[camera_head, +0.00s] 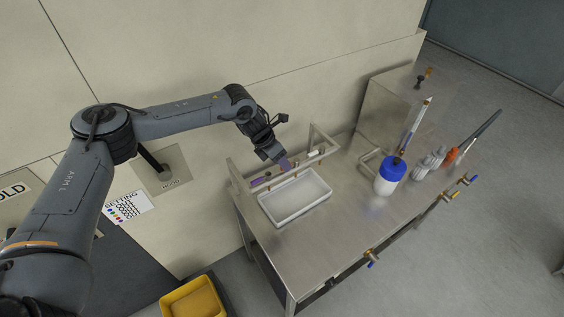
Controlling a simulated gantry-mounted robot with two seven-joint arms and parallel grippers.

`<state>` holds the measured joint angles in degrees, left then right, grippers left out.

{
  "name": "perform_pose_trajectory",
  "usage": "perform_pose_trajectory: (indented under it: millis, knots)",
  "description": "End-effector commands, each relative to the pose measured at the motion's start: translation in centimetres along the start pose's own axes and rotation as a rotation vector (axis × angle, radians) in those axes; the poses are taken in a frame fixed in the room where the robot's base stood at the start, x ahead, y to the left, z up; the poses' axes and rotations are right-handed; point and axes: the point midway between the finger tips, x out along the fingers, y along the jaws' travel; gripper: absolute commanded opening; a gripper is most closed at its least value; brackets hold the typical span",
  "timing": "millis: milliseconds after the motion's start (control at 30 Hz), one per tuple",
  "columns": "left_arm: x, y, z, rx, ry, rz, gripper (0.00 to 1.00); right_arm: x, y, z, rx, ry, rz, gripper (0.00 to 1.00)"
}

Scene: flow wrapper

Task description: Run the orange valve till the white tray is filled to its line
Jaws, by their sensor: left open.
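A row of small fittings runs along the tray's back edge, one with a purplish part (259,182). I cannot pick out an orange valve among them at this size. My left gripper (284,163) is open and points down at this row, just behind the tray. I cannot tell whether it touches a fitting. My right gripper is not in view.
A white bottle with a blue top (390,170) stands right of the tray, with several small grey bottles and an orange item (452,156) beyond. A yellow bin (193,298) stands on the floor.

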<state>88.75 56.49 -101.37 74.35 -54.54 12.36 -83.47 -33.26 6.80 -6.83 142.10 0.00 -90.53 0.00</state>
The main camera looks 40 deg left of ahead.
Motion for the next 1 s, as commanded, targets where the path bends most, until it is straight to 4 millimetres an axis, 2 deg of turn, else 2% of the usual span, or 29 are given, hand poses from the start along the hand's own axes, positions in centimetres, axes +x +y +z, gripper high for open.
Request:
perform_pose_trajectory:
  millis: [133,400,433,700,1000]
  knots:
    - [0.67,0.03,-0.09,-0.001,0.002,0.0,0.41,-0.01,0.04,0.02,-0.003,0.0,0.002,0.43]
    - [0.78,0.01,-0.06,-0.001,0.001,0.0,0.41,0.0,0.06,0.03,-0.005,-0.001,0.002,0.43]
    - [0.77,0.01,-0.06,-0.001,0.001,0.0,0.4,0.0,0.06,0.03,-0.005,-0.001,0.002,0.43]
    - [0.75,0.02,-0.05,-0.001,0.001,0.0,0.0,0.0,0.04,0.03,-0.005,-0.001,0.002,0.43]
    - [0.7,-0.08,-0.07,-0.014,-0.002,0.004,0.0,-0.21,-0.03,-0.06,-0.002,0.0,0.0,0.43]
